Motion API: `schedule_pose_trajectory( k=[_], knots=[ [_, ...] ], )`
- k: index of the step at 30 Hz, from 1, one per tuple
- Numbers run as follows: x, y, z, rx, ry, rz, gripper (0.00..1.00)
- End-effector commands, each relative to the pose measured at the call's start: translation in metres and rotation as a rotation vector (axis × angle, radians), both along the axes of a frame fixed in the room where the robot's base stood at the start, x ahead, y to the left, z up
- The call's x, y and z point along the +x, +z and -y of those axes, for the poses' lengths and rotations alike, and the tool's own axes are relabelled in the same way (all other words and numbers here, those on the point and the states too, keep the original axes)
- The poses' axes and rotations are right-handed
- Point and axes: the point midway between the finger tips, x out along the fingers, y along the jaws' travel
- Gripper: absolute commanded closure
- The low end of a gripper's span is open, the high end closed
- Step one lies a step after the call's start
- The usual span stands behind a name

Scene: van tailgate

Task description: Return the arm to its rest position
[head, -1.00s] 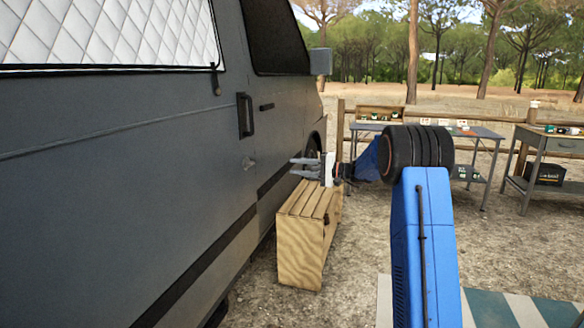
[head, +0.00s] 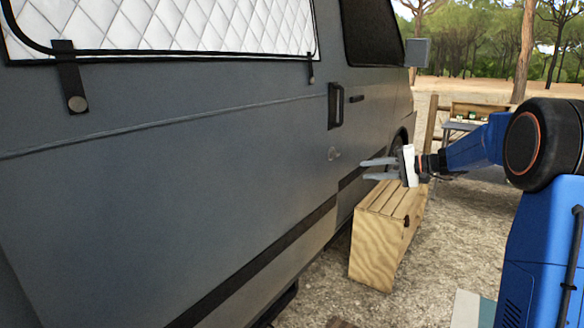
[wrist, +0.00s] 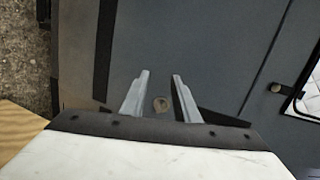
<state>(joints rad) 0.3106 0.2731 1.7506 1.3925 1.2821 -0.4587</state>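My gripper (head: 378,169) is at the right of the head view, above the wooden crate and in front of the grey van's side. Its two grey fingers point left towards the van and stand apart with nothing between them. The wrist view also shows my gripper (wrist: 160,78) open and empty, with the van's dark side and a small round fitting (wrist: 161,103) beyond the fingers. My blue arm reaches in from the right edge, partly folded.
The grey van (head: 180,190) fills the left and middle, with a quilted window cover (head: 170,30) and a door handle (head: 335,106). A slatted wooden crate (head: 378,245) stands on gravel beside it. A table (head: 465,126) is partly hidden behind my arm.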

Motion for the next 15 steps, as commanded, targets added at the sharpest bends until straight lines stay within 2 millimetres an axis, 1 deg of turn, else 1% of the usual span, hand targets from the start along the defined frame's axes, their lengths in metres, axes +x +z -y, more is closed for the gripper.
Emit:
schedule_pose_trajectory(
  k=[1, 5, 6, 10, 12, 14, 15],
  knots=[
    [-0.02, 0.003, -0.013, -0.036, 0.018, -0.01, 0.72],
    [-0.067, 0.002, -0.035, -0.137, 0.054, -0.047, 0.72],
    [-0.082, 0.0, -0.041, -0.167, 0.065, -0.058, 0.72],
    [-0.129, -0.005, -0.057, -0.269, 0.093, -0.085, 0.72],
    [-0.156, -0.009, -0.063, -0.324, 0.106, -0.098, 0.72],
    [-0.177, -0.012, -0.067, -0.373, 0.117, -0.107, 0.72],
    [-0.192, -0.015, -0.07, -0.404, 0.123, -0.112, 0.72]
  ],
)
